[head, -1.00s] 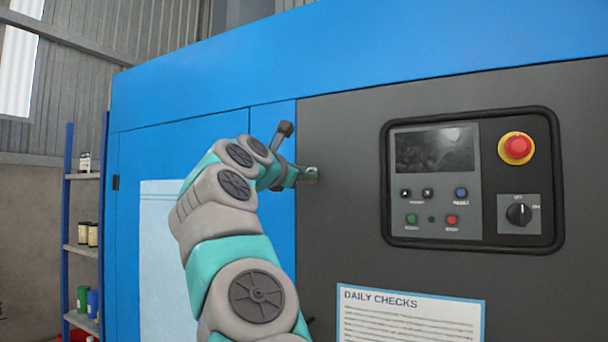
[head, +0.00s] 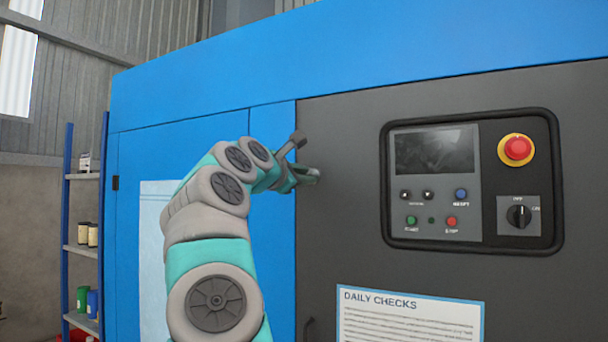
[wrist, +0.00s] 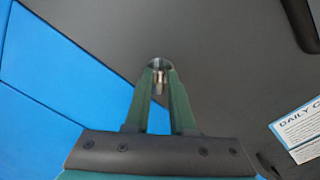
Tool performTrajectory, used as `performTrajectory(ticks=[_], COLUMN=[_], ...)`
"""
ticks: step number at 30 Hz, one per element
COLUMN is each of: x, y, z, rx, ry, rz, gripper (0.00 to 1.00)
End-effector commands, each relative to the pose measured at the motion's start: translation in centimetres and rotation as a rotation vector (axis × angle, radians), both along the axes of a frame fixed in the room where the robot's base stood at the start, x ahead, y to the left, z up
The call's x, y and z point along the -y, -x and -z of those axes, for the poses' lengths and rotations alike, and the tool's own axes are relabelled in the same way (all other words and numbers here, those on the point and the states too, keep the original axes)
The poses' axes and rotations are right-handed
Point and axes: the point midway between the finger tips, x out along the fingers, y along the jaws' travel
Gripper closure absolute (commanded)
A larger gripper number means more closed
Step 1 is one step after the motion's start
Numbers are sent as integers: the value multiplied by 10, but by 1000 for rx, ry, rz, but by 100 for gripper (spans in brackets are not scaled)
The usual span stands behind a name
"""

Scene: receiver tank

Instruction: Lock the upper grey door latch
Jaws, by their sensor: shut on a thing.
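The upper grey door latch (wrist: 158,80) is a small metallic piece in the wrist view, at a rounded dark recess on the dark grey door (wrist: 215,60). My gripper (wrist: 160,88) has its two green fingers closed around the latch, one on each side. In the head view my gripper (head: 300,177) is at the left edge of the dark door, beside the blue panel. My wrist and fingers hide most of the latch there, so its exact angle is hard to tell.
A control panel (head: 433,205) with a red emergency knob (head: 517,149) is to the right. A daily checks sheet (head: 410,318) is below it. A dark handle-like piece (head: 308,328) sits lower on the door edge. Shelves (head: 83,248) stand at the far left.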

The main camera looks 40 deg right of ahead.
Motion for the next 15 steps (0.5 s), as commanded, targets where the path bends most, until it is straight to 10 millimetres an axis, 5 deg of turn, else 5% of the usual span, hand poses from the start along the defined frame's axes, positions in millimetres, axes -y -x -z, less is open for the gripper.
performTrajectory(ticks=[15], x=[1], y=[1], z=[0], rx=[418], ry=[-171], rz=[2], gripper=[100])
